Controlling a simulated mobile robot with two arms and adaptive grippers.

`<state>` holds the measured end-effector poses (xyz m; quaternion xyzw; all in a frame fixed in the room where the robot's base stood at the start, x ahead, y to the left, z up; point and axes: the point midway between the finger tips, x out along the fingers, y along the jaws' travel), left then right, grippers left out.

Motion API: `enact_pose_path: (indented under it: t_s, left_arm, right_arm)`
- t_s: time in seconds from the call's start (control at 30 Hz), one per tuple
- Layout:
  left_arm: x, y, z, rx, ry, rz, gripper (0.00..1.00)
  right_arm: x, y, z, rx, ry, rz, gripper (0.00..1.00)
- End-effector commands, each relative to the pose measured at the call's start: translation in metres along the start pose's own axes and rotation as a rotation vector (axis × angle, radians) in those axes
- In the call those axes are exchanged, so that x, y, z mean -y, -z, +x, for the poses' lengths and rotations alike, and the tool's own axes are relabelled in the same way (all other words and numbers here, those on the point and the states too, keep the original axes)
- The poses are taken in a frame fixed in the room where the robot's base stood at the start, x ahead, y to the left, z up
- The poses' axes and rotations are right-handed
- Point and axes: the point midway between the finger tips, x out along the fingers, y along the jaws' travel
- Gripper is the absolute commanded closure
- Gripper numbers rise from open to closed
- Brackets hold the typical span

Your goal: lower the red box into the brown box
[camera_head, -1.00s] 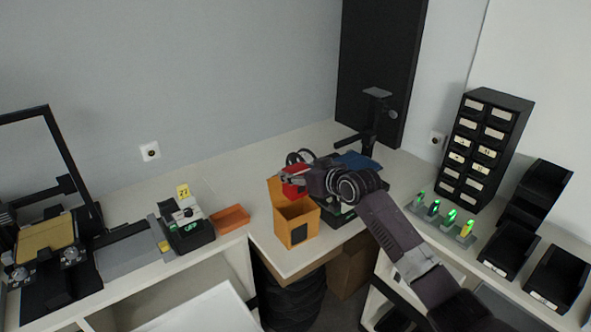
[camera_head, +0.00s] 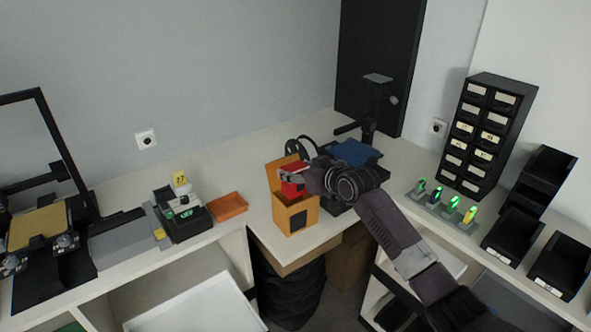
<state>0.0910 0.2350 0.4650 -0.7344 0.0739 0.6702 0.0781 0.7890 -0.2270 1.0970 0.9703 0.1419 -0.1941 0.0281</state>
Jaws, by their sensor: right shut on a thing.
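The red box (camera_head: 291,188) is small and is held at the opening of the brown box, in front of its raised back flap. The brown box (camera_head: 296,220) is an open orange-brown carton standing on the white table near its front corner. My right gripper (camera_head: 293,176) is shut on the red box, its arm reaching in from the lower right. The gripper and arm hide part of the red box and the carton's right rim. I cannot tell how far the red box is inside the opening. My left gripper is not in view.
An orange tray (camera_head: 229,206) lies left of the carton. A black stand (camera_head: 372,112) and a blue item (camera_head: 355,152) are behind my right arm. A drawer cabinet (camera_head: 484,136) and black bins (camera_head: 512,238) stand at the right. The table behind the orange tray is clear.

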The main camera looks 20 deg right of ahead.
Motion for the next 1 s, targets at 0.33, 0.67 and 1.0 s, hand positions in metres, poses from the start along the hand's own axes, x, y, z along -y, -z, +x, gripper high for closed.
enact_pose_path:
  t_s: [0.33, 0.67, 1.0]
  left_arm:
    - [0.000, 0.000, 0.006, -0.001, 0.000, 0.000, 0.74]
    - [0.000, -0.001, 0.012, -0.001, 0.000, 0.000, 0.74]
    - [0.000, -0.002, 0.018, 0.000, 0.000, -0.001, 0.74]
  right_arm:
    - [0.000, -0.010, 0.004, -0.002, 0.000, 0.000, 0.76]
    - [0.000, -0.019, 0.008, -0.002, 0.001, 0.000, 0.76]
    - [0.001, -0.029, 0.012, -0.001, 0.001, 0.000, 0.76]
